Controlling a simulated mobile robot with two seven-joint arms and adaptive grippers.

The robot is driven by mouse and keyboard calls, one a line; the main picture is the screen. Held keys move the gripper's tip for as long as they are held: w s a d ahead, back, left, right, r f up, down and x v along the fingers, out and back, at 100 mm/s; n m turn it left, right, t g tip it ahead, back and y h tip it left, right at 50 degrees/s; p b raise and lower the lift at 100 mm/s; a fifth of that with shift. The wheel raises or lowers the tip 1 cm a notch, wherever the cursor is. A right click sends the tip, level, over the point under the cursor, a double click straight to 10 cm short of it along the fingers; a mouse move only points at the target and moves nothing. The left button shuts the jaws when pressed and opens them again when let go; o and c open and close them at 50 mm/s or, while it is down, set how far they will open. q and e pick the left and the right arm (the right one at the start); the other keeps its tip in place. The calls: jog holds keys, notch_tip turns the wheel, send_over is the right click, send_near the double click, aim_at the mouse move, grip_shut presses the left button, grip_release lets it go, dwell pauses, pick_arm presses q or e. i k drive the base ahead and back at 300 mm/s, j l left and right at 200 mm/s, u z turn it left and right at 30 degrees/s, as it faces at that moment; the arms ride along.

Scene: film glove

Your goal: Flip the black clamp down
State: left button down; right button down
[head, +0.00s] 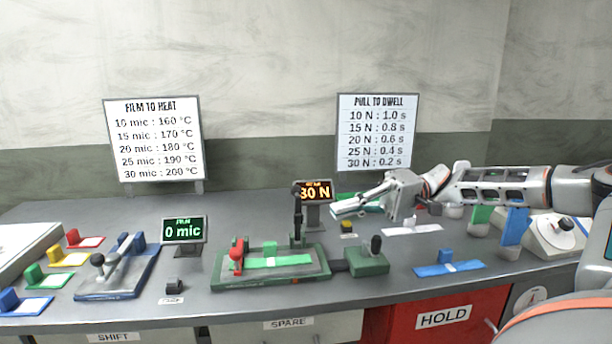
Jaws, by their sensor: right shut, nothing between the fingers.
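The black clamp (297,228) stands upright at the right end of a green fixture (225,281). Its top overlaps the left edge of the 30 N display (316,192) in the picture. A red clamp (237,256) is at the fixture's left end, and a light green strip (270,262) lies between them. My right gripper (338,210) reaches in from the right, shut and empty, its fingers pointing left. Its tips are to the right of the black clamp and appear apart from it. My left gripper is out of view.
A green block with a dark knob (367,260) adjoins the fixture's right side. A blue piece (447,266) lies farther right. A blue lever device (115,270) and the 0 mic display (184,230) are left. Two signboards stand behind.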

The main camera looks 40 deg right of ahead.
aim_at(296, 190)
jog(key=i+l, duration=0.3)
jog(key=l, duration=0.15)
jog(key=i+l, duration=0.35)
